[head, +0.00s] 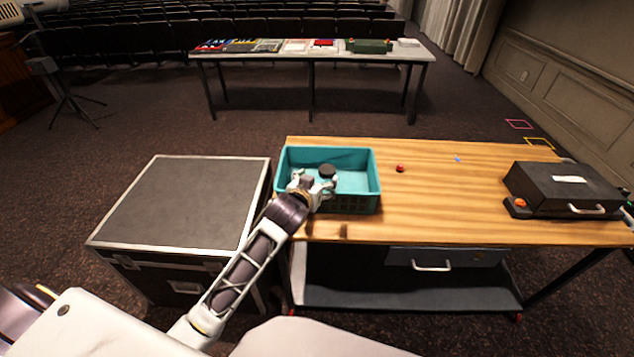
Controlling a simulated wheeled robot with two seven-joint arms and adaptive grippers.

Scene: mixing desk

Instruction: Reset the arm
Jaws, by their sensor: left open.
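My left arm reaches from the bottom of the head view to the teal basket (368,197) at the left end of the wooden desk. My left gripper (327,181) is open over the near left part of the basket. A dark round object (327,170) shows at its fingertips, inside the basket's outline. I cannot tell whether the fingers touch it. My right gripper is not in view.
A small red object (400,168) and a tiny blue one (457,159) lie on the wooden desk (440,205). A black case (565,185) stands at its right end. A flight case (185,200) stands left of the desk. The desk's middle is mostly clear.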

